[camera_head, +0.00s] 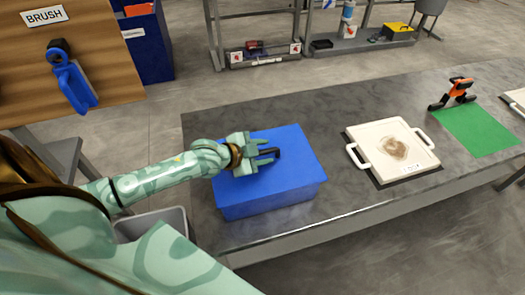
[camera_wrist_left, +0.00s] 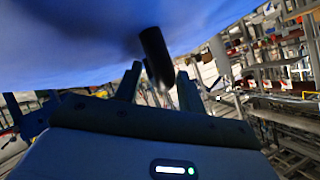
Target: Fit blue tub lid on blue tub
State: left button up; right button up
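The blue tub (camera_head: 268,203) stands on the grey table. The blue tub lid (camera_head: 297,160) lies over its top and looks level; I cannot make out a gap or seam between them. A black handle (camera_head: 277,152) sticks up from the lid. My left gripper (camera_head: 270,156) is at the handle, just above the lid. In the left wrist view, the fingers (camera_wrist_left: 159,90) are apart, with the handle (camera_wrist_left: 154,50) end between them and space visible on both sides. The lid's blue surface (camera_wrist_left: 75,40) fills the top there. My right gripper is not in view.
A white filter plate (camera_head: 380,135) with a brown stain lies right of the tub. Further right are a green mat (camera_head: 477,130) and an orange-black clamp-like tool (camera_head: 459,90). A grey bin (camera_head: 150,224) stands left of the table. A brush board (camera_head: 40,85) is at upper left.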

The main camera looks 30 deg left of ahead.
pick_arm(q)
jog(key=shift+s, duration=0.15)
jog(key=p+v, duration=0.4)
jog(key=v, duration=1.2)
jog(key=shift+d, duration=0.1)
